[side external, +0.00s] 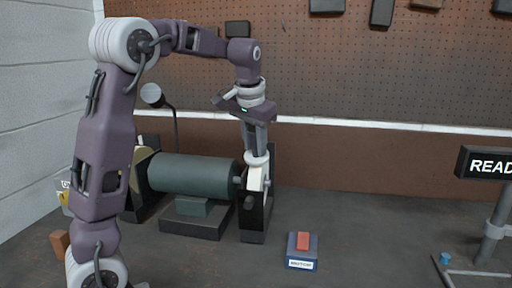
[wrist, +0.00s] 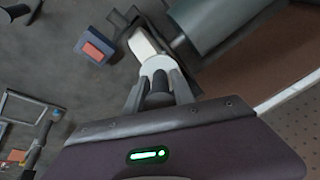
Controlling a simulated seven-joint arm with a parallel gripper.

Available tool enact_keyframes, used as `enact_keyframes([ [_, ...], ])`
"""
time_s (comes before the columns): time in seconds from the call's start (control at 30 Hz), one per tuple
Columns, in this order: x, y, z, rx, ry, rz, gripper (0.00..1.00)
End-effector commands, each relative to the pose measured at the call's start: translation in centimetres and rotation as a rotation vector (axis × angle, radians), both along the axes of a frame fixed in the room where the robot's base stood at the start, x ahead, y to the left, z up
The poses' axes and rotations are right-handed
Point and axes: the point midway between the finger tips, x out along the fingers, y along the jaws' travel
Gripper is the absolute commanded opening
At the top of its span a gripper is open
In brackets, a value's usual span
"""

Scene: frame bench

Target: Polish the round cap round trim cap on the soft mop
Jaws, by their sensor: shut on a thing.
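My gripper (side external: 256,150) points down at the right end of the polishing machine (side external: 195,175). It is shut on the round trim cap (side external: 257,159), a pale grey disc that also shows between the fingertips in the wrist view (wrist: 157,66). The cap is right at the top of the cream-white wheel, which looks like the soft mop (side external: 254,178). In the wrist view the mop (wrist: 142,43) lies just beyond the cap. The two look to be touching, but the exact contact is hard to tell. The cap's far face is hidden.
A tan wheel (side external: 147,160) sits at the machine's left end. A blue box with a red top (side external: 302,250) stands on the bench to the right. A sign reading "READ" (side external: 487,164) on a stand is at the far right. The bench between is clear.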

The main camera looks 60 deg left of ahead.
Motion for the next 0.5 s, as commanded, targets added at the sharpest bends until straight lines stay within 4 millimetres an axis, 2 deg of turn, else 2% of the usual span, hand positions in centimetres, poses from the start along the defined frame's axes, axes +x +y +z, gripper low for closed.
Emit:
enact_keyframes([
  [0.5,-0.02,0.00,-1.04,0.000,0.000,0.000,0.00],
])
